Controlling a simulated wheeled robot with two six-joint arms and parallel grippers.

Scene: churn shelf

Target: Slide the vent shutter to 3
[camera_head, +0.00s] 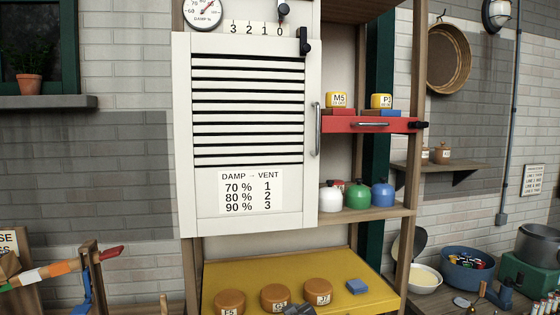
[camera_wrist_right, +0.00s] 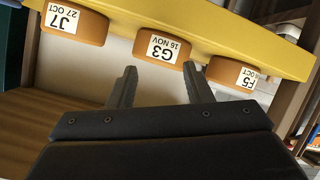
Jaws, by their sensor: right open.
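The white louvred vent panel (camera_head: 248,110) fills the upper middle of the head view. Above it runs a scale (camera_head: 257,29) reading 3, 2, 1, 0 from left to right. A small black knob (camera_head: 283,10) stands just above the 0. A larger black catch (camera_head: 305,42) sits at the panel's top right corner. A card (camera_head: 251,192) pairs damp 70 % with vent 1, 80 % with 2, 90 % with 3. My right gripper (camera_wrist_right: 160,68) is open and empty, facing the yellow shelf's labelled rounds; its tip shows at the head view's bottom edge (camera_head: 298,309). My left gripper is out of view.
A round damp gauge (camera_head: 203,12) is at the top; its reading is unclear. The yellow shelf (camera_head: 345,280) holds brown rounds and a blue block (camera_head: 357,287).

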